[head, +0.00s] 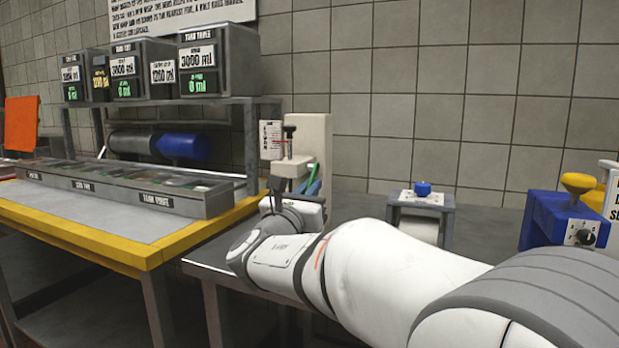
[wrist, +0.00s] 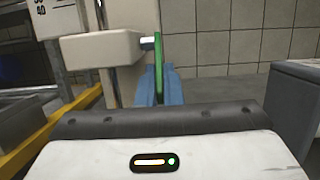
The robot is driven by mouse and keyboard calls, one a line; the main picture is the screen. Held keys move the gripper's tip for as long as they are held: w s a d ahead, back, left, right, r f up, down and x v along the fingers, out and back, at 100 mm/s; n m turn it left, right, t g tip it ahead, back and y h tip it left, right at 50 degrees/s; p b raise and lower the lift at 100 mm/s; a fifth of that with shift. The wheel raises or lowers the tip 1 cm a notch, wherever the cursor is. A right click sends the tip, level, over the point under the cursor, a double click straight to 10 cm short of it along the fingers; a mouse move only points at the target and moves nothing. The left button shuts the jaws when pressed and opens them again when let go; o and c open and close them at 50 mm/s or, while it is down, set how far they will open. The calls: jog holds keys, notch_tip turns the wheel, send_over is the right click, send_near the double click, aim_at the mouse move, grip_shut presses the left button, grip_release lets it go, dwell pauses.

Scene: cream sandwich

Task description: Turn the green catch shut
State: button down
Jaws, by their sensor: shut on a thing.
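The green catch (wrist: 159,62) is a thin upright green piece in the wrist view, at the end of a short pale pin on the cream machine (wrist: 100,50). In the head view a sliver of the catch (head: 309,172) shows at the front of the machine (head: 316,140). My gripper (wrist: 159,86) has its two blue fingers one on each side of the catch and is shut on its lower part. In the head view my gripper (head: 313,187) is partly hidden behind my wrist. The catch's lower end is hidden between the fingers.
A yellow-edged table (head: 150,250) with a grey tray of bins (head: 130,195) and a rack of labelled boxes (head: 210,60) stands at left. A grey device with a blue knob (head: 422,190) and a blue-and-yellow device (head: 560,215) stand to the right. A tiled wall is behind.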

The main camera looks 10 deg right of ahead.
jog(key=shift+s+a+r+g+y+p, duration=0.15)
jog(key=shift+r+g+y+p, duration=0.3)
jog(key=shift+p, duration=0.7)
jog(key=shift+g+p, duration=0.25)
jog(key=shift+p, duration=0.45)
jog(key=shift+f, duration=0.1)
jog(key=c, duration=1.6)
grip_release()
jog(key=shift+f, duration=0.1)
jog(key=shift+a, duration=0.1)
jog(key=shift+p+v, duration=0.7)
jog(key=shift+v, duration=3.25)
